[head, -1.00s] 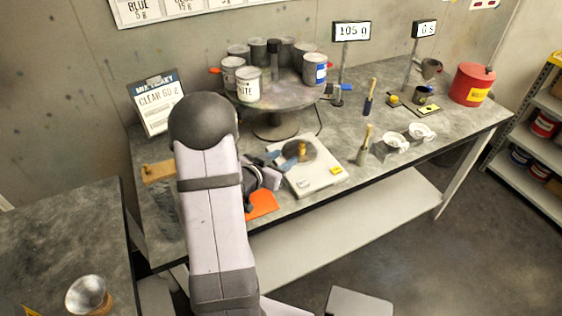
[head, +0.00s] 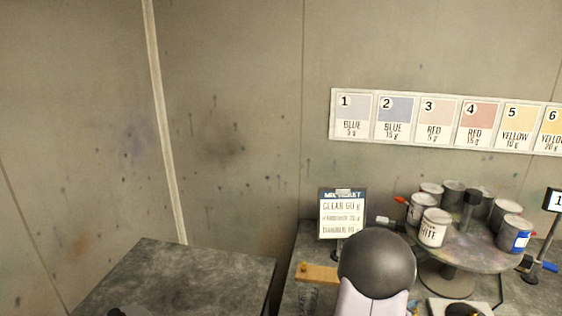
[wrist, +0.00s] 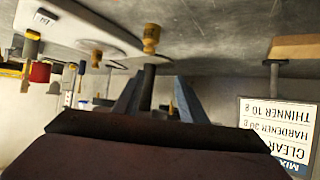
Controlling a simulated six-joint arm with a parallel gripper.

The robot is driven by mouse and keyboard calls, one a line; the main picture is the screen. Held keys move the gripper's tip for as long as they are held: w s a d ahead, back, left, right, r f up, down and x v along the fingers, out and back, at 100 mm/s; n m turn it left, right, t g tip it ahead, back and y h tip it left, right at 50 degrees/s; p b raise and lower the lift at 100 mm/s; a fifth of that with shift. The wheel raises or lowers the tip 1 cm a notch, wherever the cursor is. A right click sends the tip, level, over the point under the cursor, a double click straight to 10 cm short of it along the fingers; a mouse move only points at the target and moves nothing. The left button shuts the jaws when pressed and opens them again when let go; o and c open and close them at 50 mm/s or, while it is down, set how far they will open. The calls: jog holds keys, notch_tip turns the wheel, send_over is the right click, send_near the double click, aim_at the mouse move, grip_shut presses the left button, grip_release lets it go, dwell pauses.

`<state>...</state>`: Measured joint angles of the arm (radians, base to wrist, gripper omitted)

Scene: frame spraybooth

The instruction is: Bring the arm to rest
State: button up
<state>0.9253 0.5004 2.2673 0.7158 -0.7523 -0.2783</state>
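My gripper (wrist: 157,92) shows only in the wrist view, which is upside down. Its two blue-grey fingers stand apart, with a dark upright shape seen between them; I cannot tell how far beyond the fingers it is. A brass-coloured weight (wrist: 151,38) stands on the bench side, beyond the fingertips and apart from them. In the head view my arm's dark rounded joint shows at the bottom, and the gripper is out of the picture. The pale scale (head: 436,307) with its dark pan is partly cut off at the bottom edge.
A round stand (head: 447,283) carries several paint cans, including a white-labelled can (head: 433,228). A mixing card (head: 342,214) stands left of it; the card also shows in the wrist view (wrist: 272,130). A wooden block (head: 317,273) lies near my arm.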

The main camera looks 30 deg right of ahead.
jog(key=w+a+r+n+t+y+p, duration=0.15)
jog(key=w+a+n+t+y, duration=0.5)
jog(key=w+a, duration=0.9)
jog(key=w+a+r+n+g+y, duration=0.1)
jog(key=w+a+n+y, duration=0.25)
jog(key=a+n, duration=0.65)
jog(key=s+a+f+g+y+b, duration=0.1)
jog(key=s+a+f+g, duration=0.1)
jog(key=s+a, duration=0.7)
jog(key=s+a+f+g+y+b, duration=0.1)
jog(key=s+a+g, duration=0.3)
jog(key=s+a, duration=0.5)
jog(key=a+f, duration=0.1)
jog(key=a, duration=0.2)
jog(key=shift+s+a+g, duration=0.2)
jog(key=shift+a+g, duration=0.1)
jog(key=shift+g, duration=0.05)
